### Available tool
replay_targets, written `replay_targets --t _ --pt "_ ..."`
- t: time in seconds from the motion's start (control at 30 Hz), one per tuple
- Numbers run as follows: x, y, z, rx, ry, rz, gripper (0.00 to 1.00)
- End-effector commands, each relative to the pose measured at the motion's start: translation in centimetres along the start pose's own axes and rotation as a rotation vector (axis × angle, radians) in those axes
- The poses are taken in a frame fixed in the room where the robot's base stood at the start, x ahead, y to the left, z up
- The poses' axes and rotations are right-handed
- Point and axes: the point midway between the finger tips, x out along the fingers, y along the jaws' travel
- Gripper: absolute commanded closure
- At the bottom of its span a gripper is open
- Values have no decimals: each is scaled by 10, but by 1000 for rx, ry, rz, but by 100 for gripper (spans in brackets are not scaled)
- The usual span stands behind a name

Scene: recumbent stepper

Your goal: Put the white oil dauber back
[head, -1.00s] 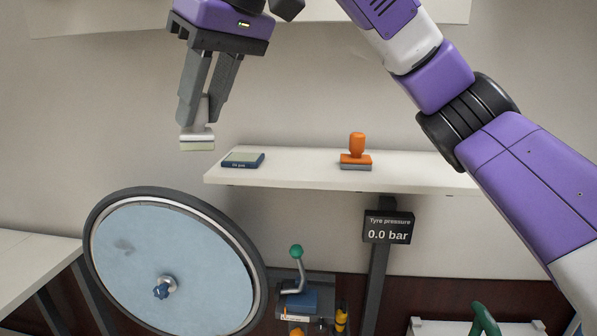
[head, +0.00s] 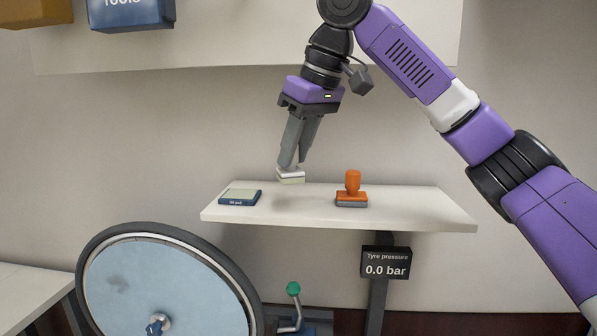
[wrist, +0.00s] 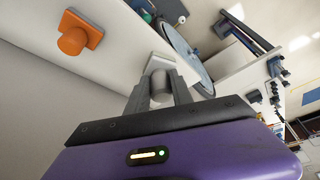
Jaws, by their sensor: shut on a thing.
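The white oil dauber (head: 291,175) has a pale base and hangs below my fingers in the head view. My gripper (head: 294,163) is shut on it and holds it over the back of the white shelf, between the blue oil pad and the orange stamp-like dauber. The wrist view shows the white dauber (wrist: 160,84) between my two fingers. The blue oil pad (head: 240,196) with a pale top lies on the left end of the shelf (head: 420,213).
The orange dauber (head: 352,189) stands upright on the shelf to the right. A wheel with a blue disc (head: 165,285) stands below left. A "Tyre pressure 0.0 bar" display (head: 386,263) is below the shelf. A blue box (head: 132,12) is above. The shelf's right part is clear.

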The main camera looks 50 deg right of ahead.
Motion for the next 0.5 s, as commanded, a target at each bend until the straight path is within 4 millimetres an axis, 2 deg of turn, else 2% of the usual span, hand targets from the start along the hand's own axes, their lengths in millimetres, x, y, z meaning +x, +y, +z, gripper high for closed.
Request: replay_targets --t 0.1,0.3,0.37,0.5 --pt "1 22 -12 5 -1 2 100" --pt "8 48 -28 4 -1 2 100" --pt "10 55 -32 3 1 3 100" --pt "29 54 -23 0 0 2 100"
